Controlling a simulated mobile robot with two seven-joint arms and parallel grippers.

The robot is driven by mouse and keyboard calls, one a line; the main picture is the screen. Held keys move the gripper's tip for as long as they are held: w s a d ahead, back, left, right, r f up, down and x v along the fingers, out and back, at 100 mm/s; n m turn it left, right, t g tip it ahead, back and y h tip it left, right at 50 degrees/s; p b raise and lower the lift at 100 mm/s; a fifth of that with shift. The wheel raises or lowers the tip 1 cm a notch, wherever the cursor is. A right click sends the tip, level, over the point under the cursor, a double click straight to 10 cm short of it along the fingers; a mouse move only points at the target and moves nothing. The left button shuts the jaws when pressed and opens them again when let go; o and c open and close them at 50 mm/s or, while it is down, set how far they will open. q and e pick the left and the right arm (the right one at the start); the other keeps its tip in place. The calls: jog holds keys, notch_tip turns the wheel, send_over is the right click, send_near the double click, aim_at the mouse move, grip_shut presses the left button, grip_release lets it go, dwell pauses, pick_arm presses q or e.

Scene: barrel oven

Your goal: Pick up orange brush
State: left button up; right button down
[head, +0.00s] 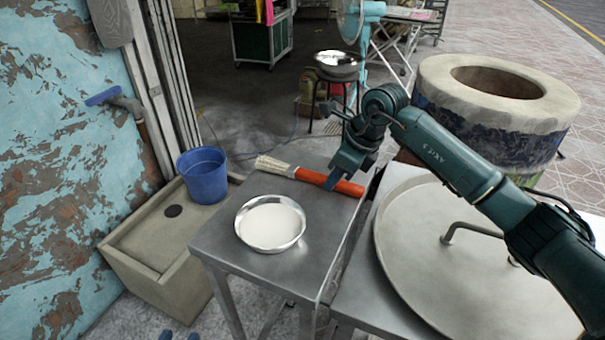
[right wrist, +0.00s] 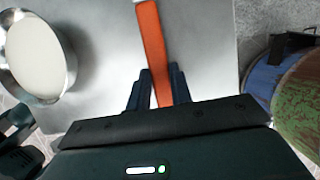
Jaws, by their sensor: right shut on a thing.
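The orange brush (head: 332,181) lies across the back of the grey metal table (head: 222,232), its pale bristles pointing left. Its orange handle (right wrist: 151,40) runs between my right gripper's fingers in the right wrist view. My right gripper (head: 335,178) reaches down from the right and is shut on the handle; the fingers cover part of it. The brush appears at the tabletop; I cannot tell if it is lifted. Two blue fingertips of my left gripper (head: 179,335) show apart at the bottom edge, with nothing seen between them.
A metal bowl (head: 271,247) of white contents stands left of the brush. A round lid with a handle (head: 400,255) lies to the right. A barrel oven (head: 450,105) is behind my right arm. A blue bucket (head: 203,178) stands on a stone basin (head: 125,240) at left.

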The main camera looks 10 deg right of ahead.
dwell(0.3)
notch_tip(320, 180, up, 10)
jog(key=shift+p, duration=0.35)
dwell(0.9)
